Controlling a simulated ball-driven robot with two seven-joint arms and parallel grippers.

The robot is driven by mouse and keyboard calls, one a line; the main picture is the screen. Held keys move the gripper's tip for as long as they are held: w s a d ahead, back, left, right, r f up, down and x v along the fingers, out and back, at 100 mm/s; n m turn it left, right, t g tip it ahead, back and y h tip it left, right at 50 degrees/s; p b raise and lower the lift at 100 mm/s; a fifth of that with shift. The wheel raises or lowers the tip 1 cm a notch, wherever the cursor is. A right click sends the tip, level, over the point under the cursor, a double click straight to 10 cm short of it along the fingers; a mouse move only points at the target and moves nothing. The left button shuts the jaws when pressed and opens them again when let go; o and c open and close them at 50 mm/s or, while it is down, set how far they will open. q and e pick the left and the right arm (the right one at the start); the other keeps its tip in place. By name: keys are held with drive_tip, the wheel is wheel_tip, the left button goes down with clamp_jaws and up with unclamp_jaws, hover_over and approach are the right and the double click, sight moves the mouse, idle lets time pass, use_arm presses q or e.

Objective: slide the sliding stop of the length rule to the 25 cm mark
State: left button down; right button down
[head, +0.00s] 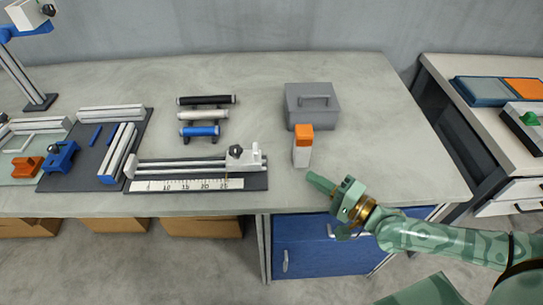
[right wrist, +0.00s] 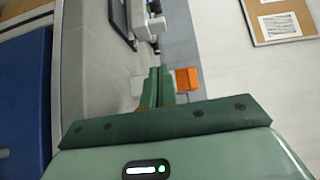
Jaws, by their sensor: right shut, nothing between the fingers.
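The length rule (head: 190,185) lies near the front edge of the table, with a white scale strip marked in steps up to 25 and two metal rails behind it. Its sliding stop (head: 251,160), a white block with a black knob, sits at the right end of the rails, around and right of the 25 label; its exact reading cannot be told. My right gripper (head: 321,183) is shut and empty, right of the stop and apart from it. Its closed fingers (right wrist: 157,87) show in the right wrist view. My left gripper is not in view.
An orange-and-white block (head: 302,155) stands between the stop and my right gripper, slightly behind. A grey box (head: 312,112) with a handle is farther back. Several rollers (head: 205,115) lie behind the rule. A dark board (head: 85,160) with fittings is left. The table's right side is clear.

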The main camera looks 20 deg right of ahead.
sight(266, 173)
drive_tip(key=shift+w+d+m, duration=0.3)
drive_tip(key=shift+w+d, duration=0.05)
drive_tip(key=shift+w, duration=0.05)
drive_tip(key=b+x, duration=0.1)
drive_tip(key=x, duration=0.8)
drive_tip(key=shift+w+a+r, duration=0.1)
drive_tip(key=shift+w+r, duration=0.05)
drive_tip(key=shift+w, duration=0.05)
drive_tip(key=a, duration=0.1)
drive_tip(key=w+a, duration=0.1)
drive_tip(key=shift+a+r+p, duration=0.1)
drive_tip(key=shift+a+p, duration=0.15)
drive_tip(key=shift+p, duration=0.1)
drive_tip(key=shift+w+a, duration=0.15)
drive_tip(key=shift+a, duration=0.6)
drive_tip(key=shift+w+a+p, duration=0.15)
drive_tip(key=shift+a+p, duration=0.3)
drive_tip(key=shift+a, duration=0.2)
